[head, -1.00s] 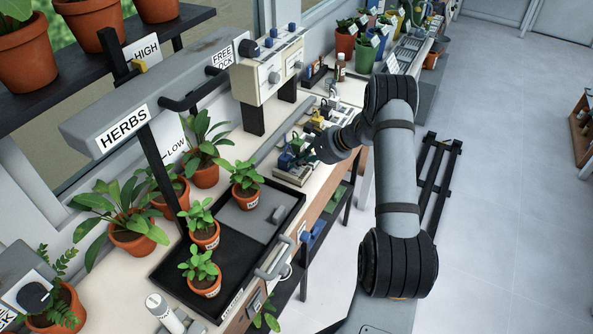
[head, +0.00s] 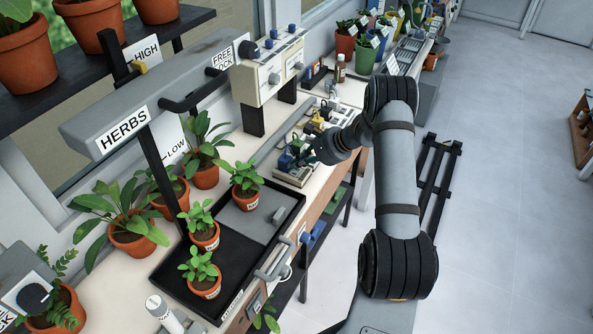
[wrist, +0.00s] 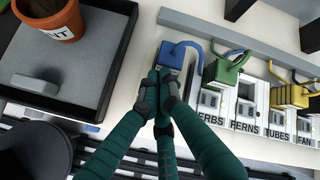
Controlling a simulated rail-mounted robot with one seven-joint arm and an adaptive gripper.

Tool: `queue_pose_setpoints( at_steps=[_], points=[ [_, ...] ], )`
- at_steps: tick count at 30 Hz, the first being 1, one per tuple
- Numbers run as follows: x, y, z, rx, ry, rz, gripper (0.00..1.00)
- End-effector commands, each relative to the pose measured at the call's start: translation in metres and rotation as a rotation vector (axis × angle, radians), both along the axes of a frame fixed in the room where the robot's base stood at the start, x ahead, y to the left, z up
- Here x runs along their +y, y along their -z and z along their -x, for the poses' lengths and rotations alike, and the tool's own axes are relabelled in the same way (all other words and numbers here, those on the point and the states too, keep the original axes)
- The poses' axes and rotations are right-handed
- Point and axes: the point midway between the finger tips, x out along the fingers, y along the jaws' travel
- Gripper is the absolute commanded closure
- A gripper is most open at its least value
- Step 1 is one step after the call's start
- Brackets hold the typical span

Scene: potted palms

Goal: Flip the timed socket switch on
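A row of white sockets (wrist: 240,98) with rocker switches runs along the bench in the wrist view, labelled HERBS, FERNS, TUBES and FAN. A blue plug (wrist: 170,56) with a blue cable is at the left end, a green plug (wrist: 228,70) and a yellow plug (wrist: 290,95) farther right. The socket strip also shows in the head view (head: 293,178). My gripper (wrist: 159,80) has teal fingers with dark pads drawn together, tips just below the blue plug and left of the HERBS switches. Contact cannot be told. The fingers hide the socket face there. No switch is marked as timed.
A black tray (head: 170,284) with potted herbs lies left of the sockets. A beige control box (head: 268,73) stands behind them, and a HERBS lamp bar (head: 170,90) hangs over the tray. The aisle floor (head: 510,210) at the right is clear.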

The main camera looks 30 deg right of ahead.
Motion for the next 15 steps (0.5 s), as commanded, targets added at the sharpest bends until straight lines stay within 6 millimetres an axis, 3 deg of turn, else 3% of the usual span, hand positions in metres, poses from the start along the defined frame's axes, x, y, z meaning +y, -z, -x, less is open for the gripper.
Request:
queue_pose_setpoints(
  at_steps=[15],
  points=[
    [-0.0003, 0.0090, -0.0008, 0.000, -0.001, 0.001, 1.00]
  ],
)
